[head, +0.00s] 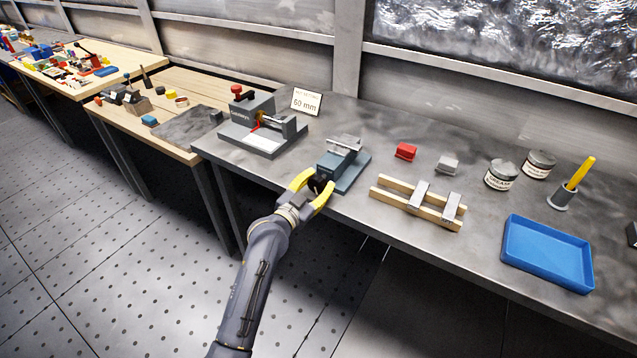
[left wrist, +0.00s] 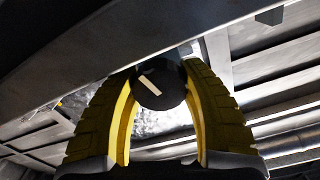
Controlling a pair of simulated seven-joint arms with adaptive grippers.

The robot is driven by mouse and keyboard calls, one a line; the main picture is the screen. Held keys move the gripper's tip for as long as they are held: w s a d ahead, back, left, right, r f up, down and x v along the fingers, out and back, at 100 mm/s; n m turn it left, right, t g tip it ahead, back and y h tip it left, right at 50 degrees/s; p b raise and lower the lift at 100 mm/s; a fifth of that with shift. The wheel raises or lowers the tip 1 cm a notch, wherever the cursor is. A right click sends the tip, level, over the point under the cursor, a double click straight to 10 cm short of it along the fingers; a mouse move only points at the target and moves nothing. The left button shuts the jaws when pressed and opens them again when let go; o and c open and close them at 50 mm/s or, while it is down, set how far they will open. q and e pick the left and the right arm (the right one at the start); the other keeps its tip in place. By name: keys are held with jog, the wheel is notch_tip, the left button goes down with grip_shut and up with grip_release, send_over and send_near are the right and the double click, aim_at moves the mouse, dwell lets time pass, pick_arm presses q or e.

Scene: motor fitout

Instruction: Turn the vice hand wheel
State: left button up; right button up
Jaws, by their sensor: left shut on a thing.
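The blue-grey vice (head: 343,171) sits at the front edge of the grey workbench, with a light metal piece (head: 345,144) at its top. My left gripper (head: 320,186) has yellow fingers and is at the near end of the vice. It is shut on the dark hand wheel (head: 319,182), one finger on each side. In the left wrist view the round black hand wheel (left wrist: 162,84) with a pale mark on its face sits between the yellow fingers (left wrist: 163,100). The fingers partly cover the wheel in the head view. My right gripper is not in view.
A grey machine (head: 264,142) and a "60 mm" sign (head: 306,102) stand left of the vice. To the right are wooden rails with metal blocks (head: 417,203), a red block (head: 405,151), a grey block (head: 447,164), two cans (head: 501,176) and a blue tray (head: 546,253). The bench edge is close below the gripper.

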pick_arm(q)
jog(key=shift+n, duration=0.6)
jog(key=shift+r+n, duration=0.15)
jog(key=shift+n, duration=2.55)
jog(key=o, duration=1.3)
jog(key=v, duration=1.2)
